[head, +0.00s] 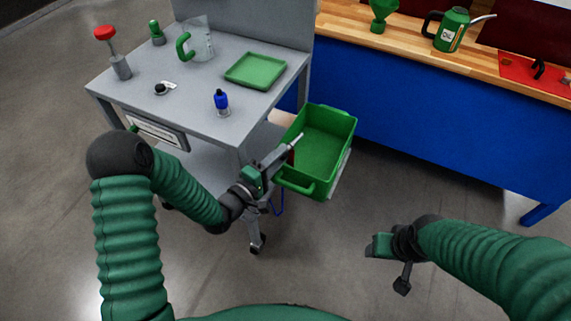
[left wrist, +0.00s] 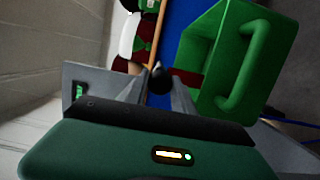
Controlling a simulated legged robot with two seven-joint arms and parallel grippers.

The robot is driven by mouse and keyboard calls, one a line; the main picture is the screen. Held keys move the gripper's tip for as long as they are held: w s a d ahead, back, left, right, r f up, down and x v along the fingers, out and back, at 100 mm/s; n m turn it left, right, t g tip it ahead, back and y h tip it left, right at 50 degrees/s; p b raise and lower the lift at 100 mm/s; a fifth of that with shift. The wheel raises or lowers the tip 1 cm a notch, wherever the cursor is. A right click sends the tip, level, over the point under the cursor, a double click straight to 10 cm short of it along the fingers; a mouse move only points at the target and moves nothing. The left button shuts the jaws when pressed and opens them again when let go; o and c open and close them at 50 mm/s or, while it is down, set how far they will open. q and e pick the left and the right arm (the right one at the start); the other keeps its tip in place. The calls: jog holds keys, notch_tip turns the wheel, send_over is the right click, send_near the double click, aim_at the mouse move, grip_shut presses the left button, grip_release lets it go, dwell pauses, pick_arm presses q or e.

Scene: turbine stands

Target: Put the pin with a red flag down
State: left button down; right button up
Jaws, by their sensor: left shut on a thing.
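My left gripper (head: 284,152) is shut on the pin with a red flag (head: 297,139), at the near left edge of the green bin (head: 348,138). The pin's pale end sticks out past the fingertips and the dark red flag hangs beside it, over the bin's rim. In the left wrist view the pin's dark round end (left wrist: 160,79) sits between the fingers, with the flag to its right, towards the green bin (left wrist: 204,38). The bin's visible floor looks empty. My right gripper (head: 384,250) is at the lower right, away from everything; its fingers are unclear.
A grey cart (head: 185,85) stands left of the bin, with a green tray (head: 256,70), a blue bottle (head: 221,102), a jug (head: 199,40) and a red-topped part (head: 106,35). A blue workbench (head: 420,110) is behind, holding an oil can (head: 451,30). The floor at right is clear.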

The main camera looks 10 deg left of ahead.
aim_at(291, 157)
pick_arm(q)
jog(key=f, duration=0.1)
jog(key=d+f+b, duration=0.1)
jog(key=f, duration=0.1)
jog(key=shift+f, duration=0.1)
jog(key=shift+a+f, duration=0.25)
jog(key=shift+f, duration=0.2)
jog(key=shift+f+b, duration=0.2)
jog(key=shift+b, duration=0.15)
pick_arm(e)
jog(key=shift+d+f, duration=0.2)
jog(key=shift+f, duration=0.8)
